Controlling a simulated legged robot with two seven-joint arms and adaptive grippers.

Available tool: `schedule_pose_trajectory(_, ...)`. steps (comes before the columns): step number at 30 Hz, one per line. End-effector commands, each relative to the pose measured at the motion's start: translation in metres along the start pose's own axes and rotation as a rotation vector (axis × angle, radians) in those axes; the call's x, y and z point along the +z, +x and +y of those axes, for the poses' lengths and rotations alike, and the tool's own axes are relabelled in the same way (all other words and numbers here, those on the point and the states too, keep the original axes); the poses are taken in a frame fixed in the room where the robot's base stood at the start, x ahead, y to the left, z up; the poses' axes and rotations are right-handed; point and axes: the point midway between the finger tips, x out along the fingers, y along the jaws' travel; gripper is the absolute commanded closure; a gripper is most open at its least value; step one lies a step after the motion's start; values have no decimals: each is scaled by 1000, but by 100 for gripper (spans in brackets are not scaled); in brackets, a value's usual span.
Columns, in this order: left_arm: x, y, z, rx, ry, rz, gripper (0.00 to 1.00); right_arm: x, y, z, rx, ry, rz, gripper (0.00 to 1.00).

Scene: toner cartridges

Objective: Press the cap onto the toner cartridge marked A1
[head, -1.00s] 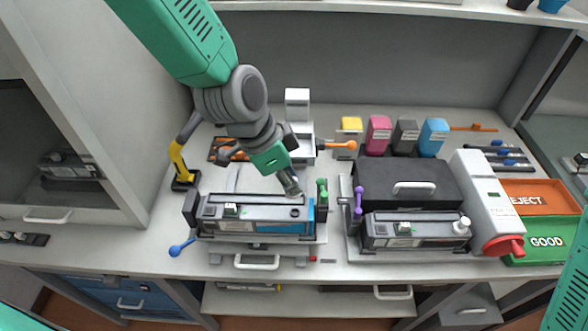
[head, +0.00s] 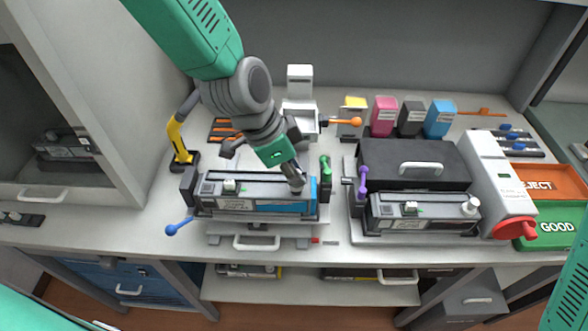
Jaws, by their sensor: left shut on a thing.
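A dark toner cartridge (head: 255,193) with a blue right end lies in the left fixture. I cannot read its label, so I cannot confirm the A1 mark. My left gripper (head: 298,184) points down at the right part of that cartridge's top, where it hides the port. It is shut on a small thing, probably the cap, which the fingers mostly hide. I cannot tell whether the cap touches the cartridge. A second cartridge (head: 420,213) with a white cap (head: 471,206) lies in the right fixture. My right gripper is out of view.
A green clamp handle (head: 326,168) stands close right of my left gripper, and a purple one (head: 363,182) beyond it. A black case (head: 413,160) stands behind the right cartridge. Orange REJECT (head: 545,181) and green GOOD (head: 550,230) trays are at the right.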

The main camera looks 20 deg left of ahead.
Motion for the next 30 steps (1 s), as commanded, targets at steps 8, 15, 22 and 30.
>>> schedule_pose_trajectory(8, 1, 3, 1, 0, 1, 1, 100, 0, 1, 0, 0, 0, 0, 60)
schedule_pose_trajectory(15, 2, 3, 0, 0, 1, 1, 100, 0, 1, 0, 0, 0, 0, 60)
schedule_pose_trajectory(22, 4, 5, -1, 1, 0, 0, 100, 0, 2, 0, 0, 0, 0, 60)
schedule_pose_trajectory(30, 9, 9, -3, 1, 1, 0, 100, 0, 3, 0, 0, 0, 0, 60)
